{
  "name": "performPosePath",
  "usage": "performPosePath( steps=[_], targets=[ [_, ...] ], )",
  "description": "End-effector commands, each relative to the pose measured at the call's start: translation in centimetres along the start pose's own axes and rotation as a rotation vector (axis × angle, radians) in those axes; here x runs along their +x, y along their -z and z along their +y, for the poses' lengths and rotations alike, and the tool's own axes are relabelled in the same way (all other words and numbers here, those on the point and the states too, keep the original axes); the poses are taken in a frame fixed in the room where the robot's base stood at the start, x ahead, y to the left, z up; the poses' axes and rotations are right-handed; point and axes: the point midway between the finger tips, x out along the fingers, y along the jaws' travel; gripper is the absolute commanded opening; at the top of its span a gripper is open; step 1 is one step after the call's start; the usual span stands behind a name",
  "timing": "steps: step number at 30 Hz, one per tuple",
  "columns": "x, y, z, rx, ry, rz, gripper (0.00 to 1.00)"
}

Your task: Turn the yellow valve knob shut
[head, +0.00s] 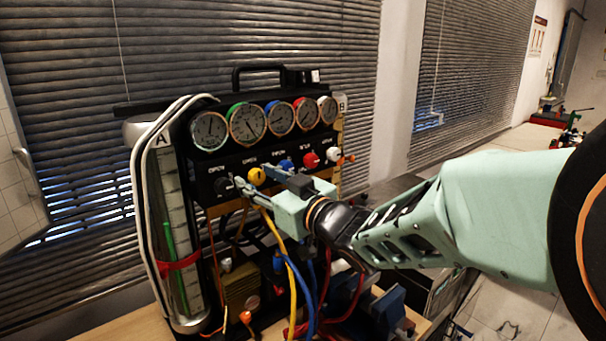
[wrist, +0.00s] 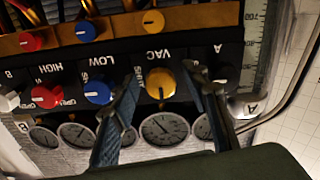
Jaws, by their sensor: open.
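The yellow valve knob (head: 257,176) sits on the black gauge panel (head: 205,178), between a black knob (head: 223,186) and a blue knob (head: 287,165). My gripper (head: 252,174) is open at the panel, with one finger on each side of the yellow knob. In the wrist view my gripper (wrist: 160,76) shows a gap between each finger and the knob. Fingertip depth against the panel is hard to tell.
A red knob (head: 311,160) and a white knob (head: 333,154) sit further right. A row of gauges (head: 249,124) is above. Yellow and blue hoses (head: 291,277) hang below the panel. A clear column (head: 172,240) stands at the left.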

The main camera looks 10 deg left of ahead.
Motion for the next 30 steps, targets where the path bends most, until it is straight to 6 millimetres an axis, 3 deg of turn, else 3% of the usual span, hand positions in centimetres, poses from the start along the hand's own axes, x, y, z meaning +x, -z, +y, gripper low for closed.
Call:
performPosePath(
  steps=[15,26,30],
  targets=[
    [-0.12,-0.03,0.05,0.0,0.001,0.0,0.42],
    [-0.12,-0.03,0.05,0.0,0.001,0.0,0.02],
    [-0.12,-0.02,0.06,0.003,0.001,0.0,0.0]
  ],
)
